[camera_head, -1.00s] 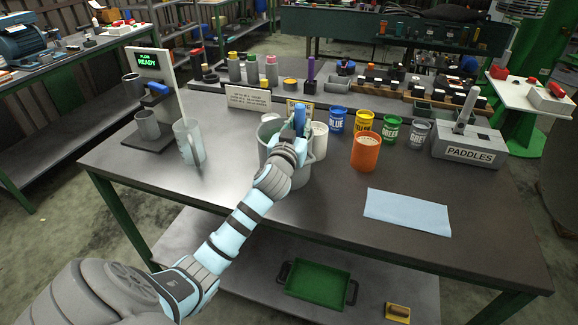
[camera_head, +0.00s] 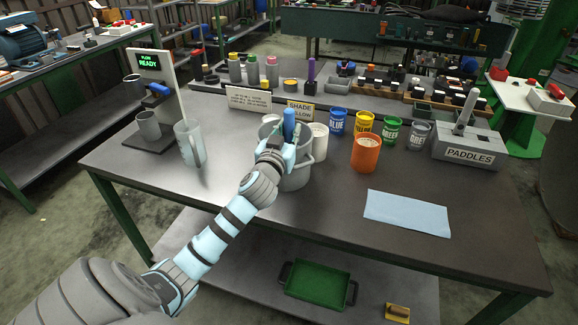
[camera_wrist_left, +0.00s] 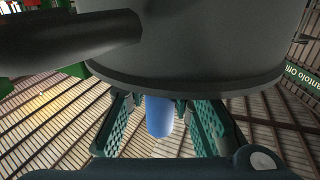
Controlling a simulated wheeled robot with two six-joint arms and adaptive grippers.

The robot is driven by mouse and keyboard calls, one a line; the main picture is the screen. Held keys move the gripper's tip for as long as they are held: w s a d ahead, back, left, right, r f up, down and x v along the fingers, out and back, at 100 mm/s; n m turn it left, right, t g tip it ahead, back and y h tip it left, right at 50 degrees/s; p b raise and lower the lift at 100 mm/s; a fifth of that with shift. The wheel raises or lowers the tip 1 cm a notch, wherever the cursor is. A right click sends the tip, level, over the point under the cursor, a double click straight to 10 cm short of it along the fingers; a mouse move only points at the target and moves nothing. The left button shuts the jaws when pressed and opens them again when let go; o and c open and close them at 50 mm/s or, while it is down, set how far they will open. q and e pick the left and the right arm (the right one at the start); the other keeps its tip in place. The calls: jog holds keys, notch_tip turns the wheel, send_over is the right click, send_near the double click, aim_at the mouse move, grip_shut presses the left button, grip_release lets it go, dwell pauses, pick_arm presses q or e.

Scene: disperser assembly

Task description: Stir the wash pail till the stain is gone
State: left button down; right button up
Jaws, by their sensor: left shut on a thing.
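The grey wash pail (camera_head: 297,178) stands on the workbench, partly behind my left gripper. My left gripper (camera_head: 278,145) is over the pail's near left side, shut on an upright tool with a blue handle (camera_head: 289,122). In the left wrist view the blue handle (camera_wrist_left: 159,116) shows between the two green padded fingers (camera_wrist_left: 162,122) of this gripper. The tool's lower end, the pail's contents and any stain are hidden from view. My right gripper is not in view.
A white cup (camera_head: 318,143) stands close to the pail's right, with an orange cup (camera_head: 366,153) farther right. Colour tins and a PADDLES box (camera_head: 467,148) stand behind. A clear jug (camera_head: 189,145) is left. A blue cloth (camera_head: 407,213) lies at front right.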

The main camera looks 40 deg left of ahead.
pick_arm(q)
notch_tip(320, 180, up, 15)
jog(key=p, duration=1.4)
jog(key=shift+f, duration=0.1)
